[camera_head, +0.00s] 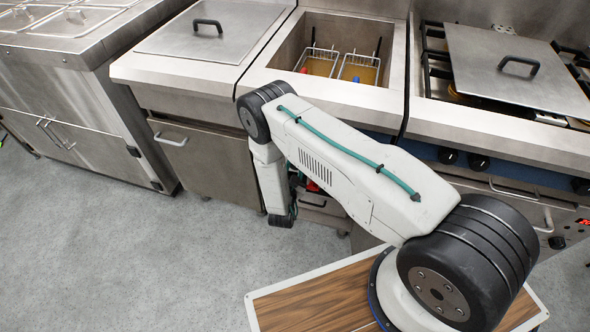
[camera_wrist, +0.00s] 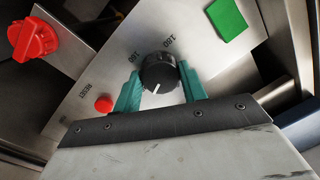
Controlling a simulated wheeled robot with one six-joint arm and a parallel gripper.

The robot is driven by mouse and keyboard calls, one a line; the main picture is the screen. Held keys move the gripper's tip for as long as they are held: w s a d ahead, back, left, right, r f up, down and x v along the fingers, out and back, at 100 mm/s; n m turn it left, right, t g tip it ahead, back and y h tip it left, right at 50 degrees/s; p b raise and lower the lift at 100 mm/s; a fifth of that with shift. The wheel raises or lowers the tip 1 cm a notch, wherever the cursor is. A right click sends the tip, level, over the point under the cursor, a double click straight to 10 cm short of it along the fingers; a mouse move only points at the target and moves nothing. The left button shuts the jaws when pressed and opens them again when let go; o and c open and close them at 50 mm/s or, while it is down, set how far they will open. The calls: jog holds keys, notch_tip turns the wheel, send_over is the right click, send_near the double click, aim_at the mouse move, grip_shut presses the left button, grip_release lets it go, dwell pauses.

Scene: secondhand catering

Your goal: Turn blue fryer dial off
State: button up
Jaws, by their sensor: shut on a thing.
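In the wrist view a black round dial (camera_wrist: 158,72) with a white pointer line sits on a grey metal panel (camera_wrist: 75,80). I see no blue on this dial. The printed marks 160 and 180 are beside it. The pointer line points down and slightly left in the picture, toward my gripper's base. My gripper (camera_wrist: 160,78) is shut on the dial, one teal finger on each side. In the head view the open fryer (camera_head: 285,75) holds two wire baskets; my arm hides most of its front, and the dial is not visible there.
In the wrist view a red knob (camera_wrist: 35,39), a small red button (camera_wrist: 104,104) marked RESET and a green square (camera_wrist: 227,19) are near the dial. In the head view a stove (camera_head: 480,135) with black knobs stands right of the fryer. The grey floor (camera_head: 120,250) at left is clear.

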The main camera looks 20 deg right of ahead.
jog(key=n, duration=0.7)
jog(key=shift+s+g, duration=0.1)
jog(key=shift+g, duration=0.3)
jog(key=n, duration=0.5)
jog(key=shift+s+n+h, duration=0.1)
jog(key=shift+n+h, duration=0.2)
jog(key=shift+d+n, duration=0.1)
jog(key=shift+n, duration=0.2)
jog(key=o, duration=1)
jog(key=shift+c, duration=0.2)
jog(key=v, duration=0.7)
jog(key=shift+s+a+r, duration=0.15)
jog(key=shift+s+a, duration=0.05)
jog(key=shift+a, duration=0.1)
